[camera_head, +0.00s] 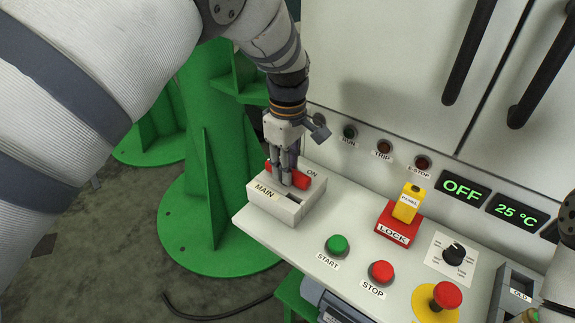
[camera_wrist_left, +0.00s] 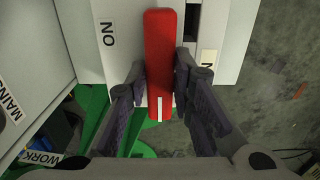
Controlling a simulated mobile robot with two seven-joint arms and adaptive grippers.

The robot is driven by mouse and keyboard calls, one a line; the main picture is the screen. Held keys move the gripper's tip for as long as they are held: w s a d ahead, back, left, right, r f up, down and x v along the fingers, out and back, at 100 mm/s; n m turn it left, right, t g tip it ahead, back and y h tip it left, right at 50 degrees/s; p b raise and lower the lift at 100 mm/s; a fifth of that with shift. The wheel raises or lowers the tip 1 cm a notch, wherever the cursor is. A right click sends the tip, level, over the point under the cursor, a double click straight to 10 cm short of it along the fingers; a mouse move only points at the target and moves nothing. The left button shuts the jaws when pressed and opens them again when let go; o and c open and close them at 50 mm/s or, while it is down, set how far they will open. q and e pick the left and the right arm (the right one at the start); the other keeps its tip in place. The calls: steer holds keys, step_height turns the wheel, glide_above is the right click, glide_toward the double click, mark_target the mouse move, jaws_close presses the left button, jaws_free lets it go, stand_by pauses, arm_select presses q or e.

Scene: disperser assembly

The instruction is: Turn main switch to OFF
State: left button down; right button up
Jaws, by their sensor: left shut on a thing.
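The main switch is a white box (camera_head: 272,208) labelled MAIN and ON at the left end of the white panel. Its red handle (camera_head: 302,182) lies across the box near the ON label, partly hidden by my fingers. My left gripper (camera_head: 286,181) reaches down from above and is shut on the red handle. In the left wrist view the red handle (camera_wrist_left: 158,45), with a white stripe, stands between the two dark fingers of the left gripper (camera_wrist_left: 161,75). My right gripper is not in view.
The panel holds a green START button (camera_head: 337,244), a red STOP button (camera_head: 381,271), a yellow and red lock (camera_head: 406,207), a knob (camera_head: 454,254) and a red emergency button (camera_head: 446,296). A display (camera_head: 463,189) reads OFF. A green stand (camera_head: 205,180) is to the left.

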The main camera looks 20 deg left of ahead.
arm_select(q)
steer(key=c, duration=1.4)
jaws_free()
steer(key=shift+r, duration=0.1)
step_height(320, 180, up, 12)
